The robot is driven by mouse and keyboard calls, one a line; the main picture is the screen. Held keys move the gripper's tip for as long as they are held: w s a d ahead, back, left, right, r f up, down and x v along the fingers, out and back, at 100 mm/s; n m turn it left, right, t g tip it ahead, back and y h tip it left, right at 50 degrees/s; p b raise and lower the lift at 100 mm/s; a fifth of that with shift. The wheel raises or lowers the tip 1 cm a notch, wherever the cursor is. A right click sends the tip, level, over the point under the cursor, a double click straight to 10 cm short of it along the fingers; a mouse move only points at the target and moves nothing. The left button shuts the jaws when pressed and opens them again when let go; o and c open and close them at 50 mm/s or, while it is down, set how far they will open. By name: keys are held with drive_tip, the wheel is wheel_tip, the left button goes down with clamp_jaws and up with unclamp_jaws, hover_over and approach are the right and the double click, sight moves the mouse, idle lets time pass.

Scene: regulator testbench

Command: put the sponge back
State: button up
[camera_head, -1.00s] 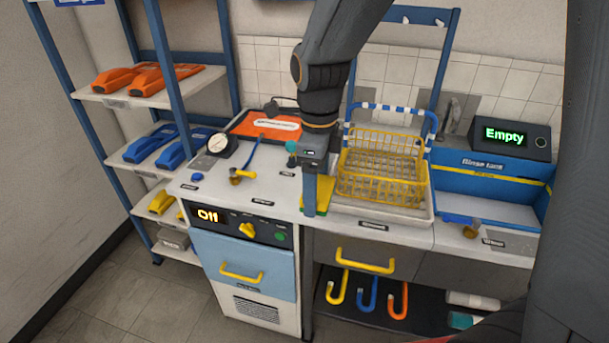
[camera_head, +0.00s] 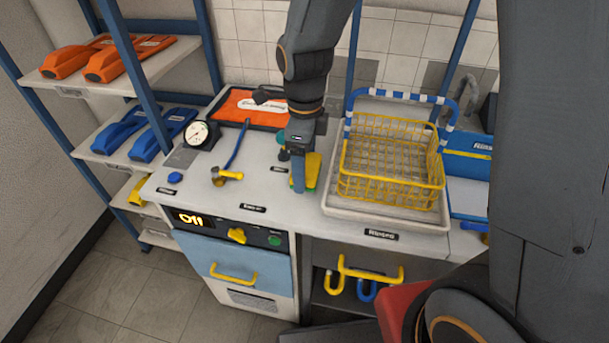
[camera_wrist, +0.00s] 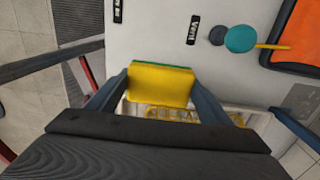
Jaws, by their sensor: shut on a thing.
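The sponge (camera_wrist: 160,85) is yellow with a green side. In the wrist view it sits between the two fingers of my gripper (camera_wrist: 160,88), which is shut on it. In the head view my gripper (camera_head: 298,172) points down over the white counter, and the sponge (camera_head: 312,170) shows partly behind its blue finger, left of the yellow wire basket. I cannot tell whether the sponge touches the counter.
The yellow wire basket (camera_head: 391,165) stands in a white tray (camera_head: 385,215) on the right. A yellow-handled valve (camera_head: 225,176), a gauge (camera_head: 199,135) and an orange mat (camera_head: 250,107) are on the left. Shelves (camera_head: 120,75) with orange and blue tools stand at far left.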

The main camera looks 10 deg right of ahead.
drive_tip(key=shift+f+p, duration=0.35)
drive_tip(key=shift+f, duration=1.75)
drive_tip(key=shift+f, duration=0.15)
drive_tip(key=o, duration=1)
wheel_tip(320, 180, up, 12)
drive_tip(key=shift+r+b, duration=0.15)
drive_tip(key=shift+b, duration=0.9)
